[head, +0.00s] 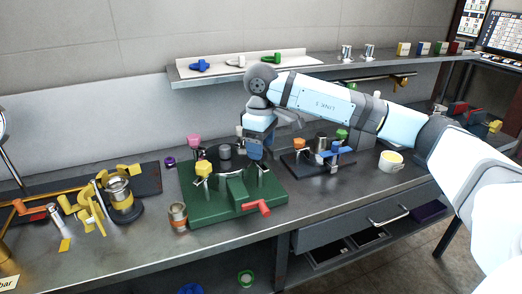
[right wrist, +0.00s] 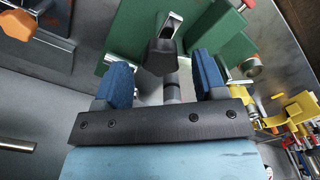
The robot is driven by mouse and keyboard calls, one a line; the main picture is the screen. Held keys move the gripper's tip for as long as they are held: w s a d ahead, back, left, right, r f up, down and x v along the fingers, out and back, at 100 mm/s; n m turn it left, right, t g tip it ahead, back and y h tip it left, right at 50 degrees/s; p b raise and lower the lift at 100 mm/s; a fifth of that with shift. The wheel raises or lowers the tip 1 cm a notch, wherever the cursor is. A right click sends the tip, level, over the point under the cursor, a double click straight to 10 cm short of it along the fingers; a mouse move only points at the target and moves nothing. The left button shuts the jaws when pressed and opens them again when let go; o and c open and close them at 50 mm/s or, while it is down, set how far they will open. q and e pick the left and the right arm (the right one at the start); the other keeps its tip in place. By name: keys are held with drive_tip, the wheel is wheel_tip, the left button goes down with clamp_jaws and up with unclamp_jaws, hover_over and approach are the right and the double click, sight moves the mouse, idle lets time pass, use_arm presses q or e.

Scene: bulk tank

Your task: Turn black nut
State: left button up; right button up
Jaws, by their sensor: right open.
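The black nut (right wrist: 162,52) shows in the right wrist view on a metal post at the green fixture. It is dark and faceted and appears in the gap between my right gripper's two blue fingers (right wrist: 163,72). The fingers are apart, and I see no contact with the nut. In the head view my right gripper (head: 256,146) points down over the back right of the green fixture (head: 205,207); I cannot clearly pick out the nut there. My left gripper is not in view.
A yellow nut (head: 203,169), a pink nut (head: 194,140) and a red handle (head: 257,207) are on the green fixture. A dark fixture (head: 305,165) stands close on the right. A copper-coloured can (head: 178,216) and yellow clamps (head: 90,208) are at left. A shelf (head: 240,78) runs behind.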

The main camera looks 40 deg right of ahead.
use_arm(q)
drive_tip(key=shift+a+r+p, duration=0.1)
drive_tip(key=shift+p, duration=0.4)
use_arm(e)
wheel_tip(320, 180, up, 12)
drive_tip(key=shift+f, duration=0.15)
